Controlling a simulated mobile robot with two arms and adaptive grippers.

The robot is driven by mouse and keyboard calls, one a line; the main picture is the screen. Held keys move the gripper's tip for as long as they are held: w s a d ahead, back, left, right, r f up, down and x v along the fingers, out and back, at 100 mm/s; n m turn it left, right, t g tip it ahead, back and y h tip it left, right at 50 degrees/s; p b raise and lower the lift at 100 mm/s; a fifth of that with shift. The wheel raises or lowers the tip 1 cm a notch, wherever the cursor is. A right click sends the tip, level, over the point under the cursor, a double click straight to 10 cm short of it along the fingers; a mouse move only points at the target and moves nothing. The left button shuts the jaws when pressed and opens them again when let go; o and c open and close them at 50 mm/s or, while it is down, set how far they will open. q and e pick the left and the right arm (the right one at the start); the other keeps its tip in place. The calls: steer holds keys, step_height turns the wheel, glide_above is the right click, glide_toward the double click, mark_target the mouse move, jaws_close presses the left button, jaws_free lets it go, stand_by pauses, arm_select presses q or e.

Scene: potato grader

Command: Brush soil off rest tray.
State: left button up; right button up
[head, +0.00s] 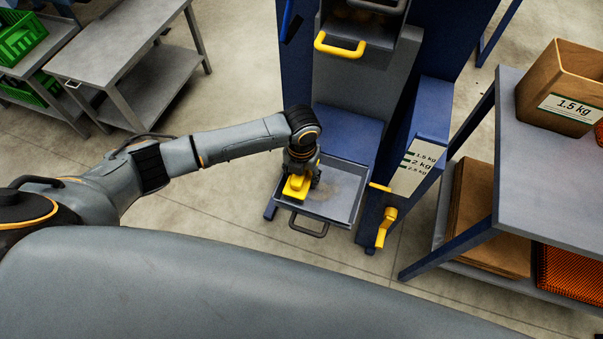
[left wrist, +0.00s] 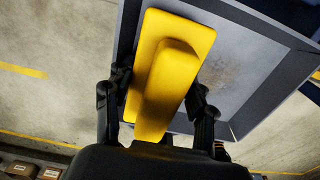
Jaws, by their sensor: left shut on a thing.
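The rest tray (head: 340,207) is a grey shallow tray with a dark front handle, low on the blue grader. A brownish soil patch lies on its floor, and the patch also shows in the left wrist view, where the tray (left wrist: 258,105) fills the upper right. My left gripper (head: 300,186) is over the tray's left part. It is shut on a yellow brush (head: 296,187), with a finger on each side of its grip in the left wrist view (left wrist: 172,80). The brush's underside is hidden, so I cannot tell whether it touches the tray floor. My right gripper is not in view.
A yellow crank (head: 386,226) and a weight scale panel (head: 411,168) are right of the tray. A yellow handle (head: 340,46) is above it. A grey table (head: 545,190) with a cardboard box (head: 565,85) stands at right. A metal bench (head: 115,50) stands at upper left.

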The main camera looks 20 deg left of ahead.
arm_select(q)
steer(key=shift+f, duration=0.45)
steer(key=shift+d, duration=0.15)
